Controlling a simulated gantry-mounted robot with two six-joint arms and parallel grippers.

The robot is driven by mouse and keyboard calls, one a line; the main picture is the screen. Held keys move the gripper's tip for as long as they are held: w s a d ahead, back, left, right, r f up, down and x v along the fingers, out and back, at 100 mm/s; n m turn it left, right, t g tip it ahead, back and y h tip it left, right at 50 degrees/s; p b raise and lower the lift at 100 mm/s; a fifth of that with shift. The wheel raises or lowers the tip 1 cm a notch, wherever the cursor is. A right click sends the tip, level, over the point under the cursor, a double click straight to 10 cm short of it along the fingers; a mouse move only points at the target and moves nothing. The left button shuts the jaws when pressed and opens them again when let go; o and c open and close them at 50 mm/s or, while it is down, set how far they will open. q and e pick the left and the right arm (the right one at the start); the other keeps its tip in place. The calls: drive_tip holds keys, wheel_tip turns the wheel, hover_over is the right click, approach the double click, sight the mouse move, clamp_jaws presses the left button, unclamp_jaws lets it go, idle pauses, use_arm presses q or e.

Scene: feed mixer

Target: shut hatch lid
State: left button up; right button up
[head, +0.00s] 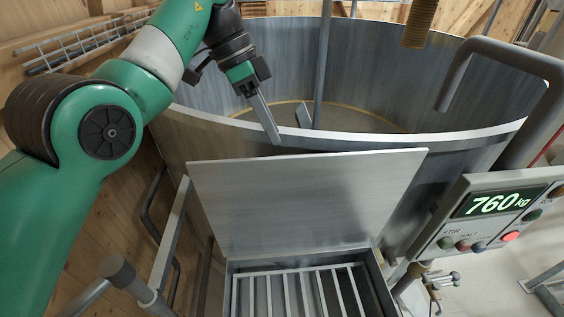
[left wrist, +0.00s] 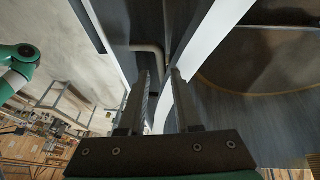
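The hatch lid (head: 300,200) is a flat grey metal panel. It stands open, raised behind the hatch box (head: 374,282), whose opening shows a grate of bars. My left gripper (head: 274,138) points down at the vat rim, just above and behind the lid's top edge. In the left wrist view its two fingers (left wrist: 162,74) are apart with nothing clearly held between them. Pale edges run on both sides of the fingers; I cannot tell whether they touch. My right gripper is not in view.
The large round vat (head: 400,75) fills the back, with a vertical pole (head: 322,65) inside. A control panel (head: 490,215) reading 760 kg stands at the right, beside a thick bent grey pipe (head: 500,52). A metal rail (head: 170,235) stands left of the lid.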

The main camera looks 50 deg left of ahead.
use_arm(q)
drive_tip(key=b+x, duration=0.2)
drive_tip(key=x, duration=0.3)
drive_tip(key=shift+b, duration=0.4)
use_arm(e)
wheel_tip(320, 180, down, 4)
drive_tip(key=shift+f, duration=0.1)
use_arm(q)
clamp_jaws()
idle(0.6)
